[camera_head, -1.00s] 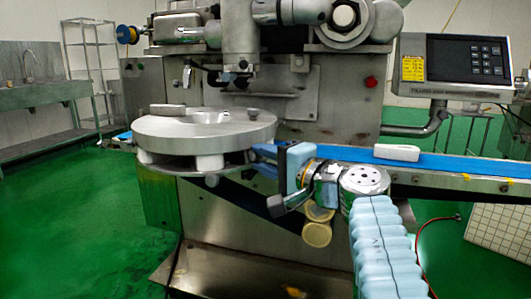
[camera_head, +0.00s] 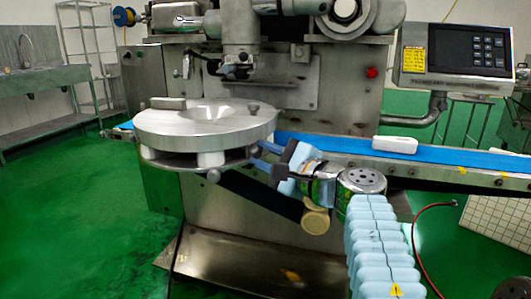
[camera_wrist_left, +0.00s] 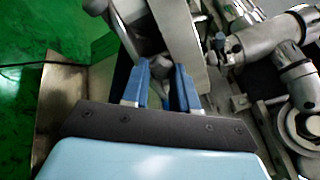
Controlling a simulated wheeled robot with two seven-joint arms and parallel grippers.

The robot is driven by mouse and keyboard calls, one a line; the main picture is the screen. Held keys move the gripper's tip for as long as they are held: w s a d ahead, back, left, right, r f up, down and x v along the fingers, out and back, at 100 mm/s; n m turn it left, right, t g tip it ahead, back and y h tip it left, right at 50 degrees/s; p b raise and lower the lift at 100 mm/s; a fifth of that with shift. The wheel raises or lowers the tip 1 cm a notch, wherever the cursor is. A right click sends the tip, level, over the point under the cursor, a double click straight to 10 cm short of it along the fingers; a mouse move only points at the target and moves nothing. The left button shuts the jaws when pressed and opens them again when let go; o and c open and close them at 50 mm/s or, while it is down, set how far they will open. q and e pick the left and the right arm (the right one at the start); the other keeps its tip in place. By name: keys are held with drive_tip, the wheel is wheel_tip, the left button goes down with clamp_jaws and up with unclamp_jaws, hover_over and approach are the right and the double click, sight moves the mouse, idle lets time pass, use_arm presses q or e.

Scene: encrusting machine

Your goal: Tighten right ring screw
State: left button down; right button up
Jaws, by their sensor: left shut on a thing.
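The round metal ring assembly (camera_head: 165,125) is on the front of the machine. My left gripper (camera_head: 260,150) reaches its right side, with the arm coming up from the lower right. In the left wrist view, the blue fingers (camera_wrist_left: 162,80) are shut on the right ring screw, a small grey part mostly hidden between them. A front screw knob (camera_head: 214,177) sits below the ring's front edge. A small grey knob (camera_head: 253,107) shows at the ring's upper right. My right gripper is not in view.
A blue conveyor belt (camera_head: 340,151) runs right behind my gripper, with a white block (camera_head: 396,145) on it. A control panel (camera_head: 455,52) stands at the upper right. The metal tray (camera_head: 240,268) is below. The green floor at left is open.

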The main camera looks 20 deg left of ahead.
use_arm(q)
drive_tip(key=shift+f, duration=0.1)
idle(0.4)
drive_tip(key=c, duration=0.9)
unclamp_jaws()
drive_tip(key=shift+o, duration=0.2)
drive_tip(key=v, duration=1.2)
